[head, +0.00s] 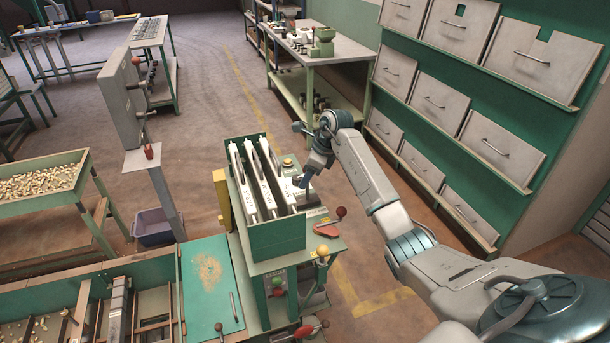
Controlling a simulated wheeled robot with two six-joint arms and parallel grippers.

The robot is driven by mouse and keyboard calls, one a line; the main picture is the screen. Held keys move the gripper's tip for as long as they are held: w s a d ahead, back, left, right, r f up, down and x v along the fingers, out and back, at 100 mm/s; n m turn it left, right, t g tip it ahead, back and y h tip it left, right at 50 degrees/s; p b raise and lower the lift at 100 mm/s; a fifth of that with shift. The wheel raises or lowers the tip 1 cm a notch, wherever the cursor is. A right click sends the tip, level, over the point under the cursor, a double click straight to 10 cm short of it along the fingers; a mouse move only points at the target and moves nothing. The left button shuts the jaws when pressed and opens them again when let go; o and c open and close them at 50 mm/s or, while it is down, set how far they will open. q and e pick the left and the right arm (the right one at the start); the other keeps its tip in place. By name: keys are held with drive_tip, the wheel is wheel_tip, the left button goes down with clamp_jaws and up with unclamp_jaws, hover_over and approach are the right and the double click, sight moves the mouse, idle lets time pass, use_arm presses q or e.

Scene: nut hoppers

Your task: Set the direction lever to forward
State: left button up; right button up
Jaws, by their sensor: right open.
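A green machine (278,240) with upright white plates in its hopper stands in the middle of the head view. Its right side carries a lever with a dark red knob (341,212), a red plate (326,230) and a lever with a yellow knob (322,250). Another lever with a red knob (304,331) is lower, near the bottom edge. I cannot tell which of these is the direction lever. My right gripper (306,178) is open above the machine's right rear side, apart from these knobs; its fingertips are small and partly hidden. My left gripper is out of view.
A green board (212,285) and a divided bin bench (90,310) adjoin the machine at the left. A grey panel on a post (125,100) stands behind left. Drawer cabinets (480,90) line the right. Open floor (375,270) lies right of the machine.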

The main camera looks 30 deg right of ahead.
drive_tip(key=shift+x, duration=0.9)
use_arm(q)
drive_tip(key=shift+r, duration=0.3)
use_arm(e)
drive_tip(key=shift+c, duration=0.2)
